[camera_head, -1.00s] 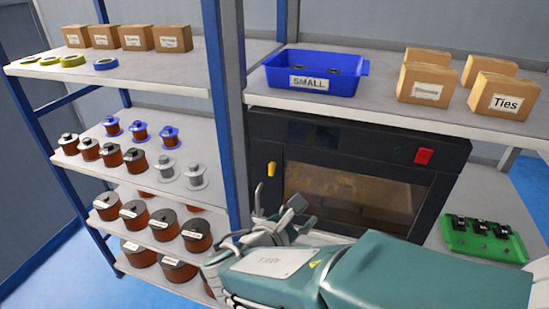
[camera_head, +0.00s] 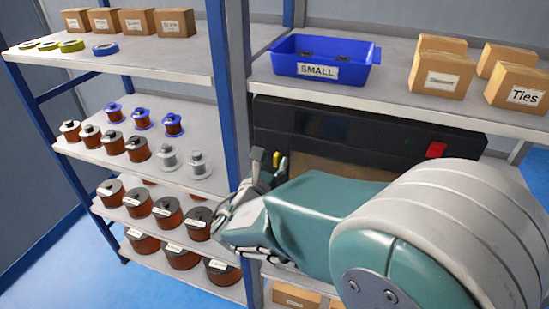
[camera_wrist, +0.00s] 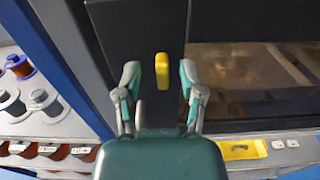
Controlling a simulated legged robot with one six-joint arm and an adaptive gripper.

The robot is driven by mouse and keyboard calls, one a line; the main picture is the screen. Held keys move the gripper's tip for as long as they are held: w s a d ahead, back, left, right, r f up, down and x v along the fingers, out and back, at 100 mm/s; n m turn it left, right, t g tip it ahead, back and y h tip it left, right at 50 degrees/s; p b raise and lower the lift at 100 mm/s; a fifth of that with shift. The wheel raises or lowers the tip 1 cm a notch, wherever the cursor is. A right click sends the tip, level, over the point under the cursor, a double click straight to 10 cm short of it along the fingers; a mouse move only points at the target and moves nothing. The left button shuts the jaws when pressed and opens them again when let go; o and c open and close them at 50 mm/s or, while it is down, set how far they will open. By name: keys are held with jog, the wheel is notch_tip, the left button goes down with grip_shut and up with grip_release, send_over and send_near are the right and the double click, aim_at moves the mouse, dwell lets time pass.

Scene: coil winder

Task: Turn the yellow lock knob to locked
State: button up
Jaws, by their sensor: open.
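The yellow lock knob (camera_wrist: 162,71) stands upright on the dark front of the machine in the wrist view, left of its window. In the head view a small part of the knob (camera_head: 276,160) shows just beyond my fingers. My gripper (camera_wrist: 160,76) is open, with one finger on each side of the knob in the picture. I cannot tell whether either finger touches it. In the head view my gripper (camera_head: 267,163) is at the left end of the machine front, and my arm hides most of the window.
The dark coil winder (camera_head: 340,128) has a red button (camera_head: 436,150). A blue SMALL bin (camera_head: 325,60) and cardboard boxes (camera_head: 440,80) sit on the shelf above. A blue shelf post (camera_head: 230,100) stands close left of my gripper, with spools on shelves beyond.

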jog(key=shift+w+d, duration=0.25)
jog(key=shift+w, duration=0.3)
jog(key=shift+c, duration=0.3)
grip_shut()
